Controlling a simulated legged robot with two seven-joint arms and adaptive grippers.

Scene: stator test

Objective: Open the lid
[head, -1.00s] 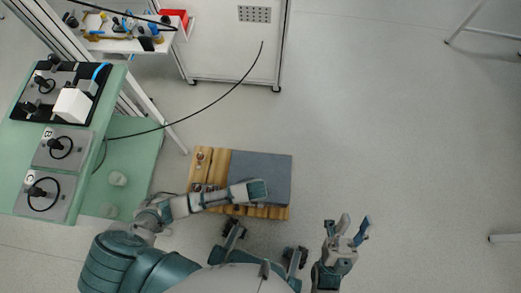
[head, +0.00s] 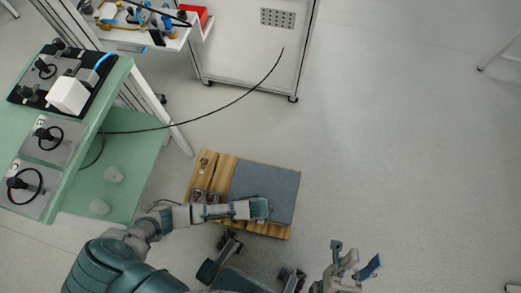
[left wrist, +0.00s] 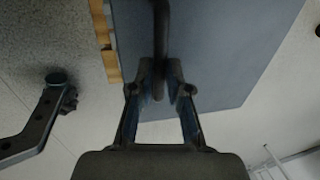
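A grey lid (head: 270,185) lies flat over much of a wooden box (head: 198,172) on the floor. My left gripper (head: 262,208) is over the lid near its near edge. In the left wrist view, a dark bar-like handle (left wrist: 161,35) runs over the grey lid (left wrist: 220,45) and between the fingers of my left gripper (left wrist: 161,78). The fingers stand apart, one on each side of the handle, with a small gap showing on the right side. My right gripper (head: 354,260) is open and empty, to the right of the box.
A green table (head: 112,95) with black-knobbed panels stands at left. A white cabinet (head: 240,50) and a shelf with tools (head: 150,25) stand at the back. A black cable (head: 225,108) hangs across the space beyond the box.

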